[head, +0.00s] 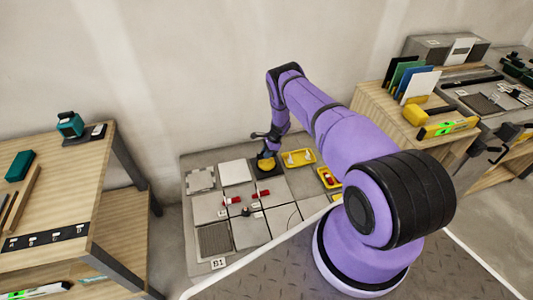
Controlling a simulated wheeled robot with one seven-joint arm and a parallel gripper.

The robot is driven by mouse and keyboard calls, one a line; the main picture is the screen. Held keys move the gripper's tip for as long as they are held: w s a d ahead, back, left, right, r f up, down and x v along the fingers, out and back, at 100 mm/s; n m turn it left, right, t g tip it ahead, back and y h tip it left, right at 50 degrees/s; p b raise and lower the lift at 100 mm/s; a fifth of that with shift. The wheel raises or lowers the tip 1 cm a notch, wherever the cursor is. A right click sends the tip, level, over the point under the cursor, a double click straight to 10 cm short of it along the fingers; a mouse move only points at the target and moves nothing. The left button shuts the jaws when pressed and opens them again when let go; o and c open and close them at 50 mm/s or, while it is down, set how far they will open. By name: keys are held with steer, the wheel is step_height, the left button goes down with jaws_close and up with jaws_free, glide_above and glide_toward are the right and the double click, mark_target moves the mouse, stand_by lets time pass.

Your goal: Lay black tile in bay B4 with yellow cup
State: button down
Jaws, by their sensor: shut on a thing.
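My gripper (267,147) points down at the back of the tiled floor patch and is shut on the yellow cup (266,165). The black tile (257,174) shows as a dark square right under the cup, in the back row to the right of a white tile (235,172). The cup looks to be on the tile's top; the small picture does not show whether the tile lies flat or is held slightly up. The fingers partly hide the cup. I cannot read a B4 mark; a label reading B1 (218,263) shows at the front.
Several grey tiles (208,208) with red pieces (261,195) lie in front. A dark ribbed square (214,240) is front left. Yellow trays (299,158) sit right of the cup. A wooden bench (75,200) stands left; a shelf with upright tiles (376,105) stands right.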

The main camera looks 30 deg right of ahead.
steer(key=shift+f, duration=0.15)
stand_by(0.3)
steer(key=c, duration=0.9)
jaws_free()
steer(key=v, duration=1)
steer(key=shift+d+r, duration=0.15)
steer(key=shift+r, duration=0.25)
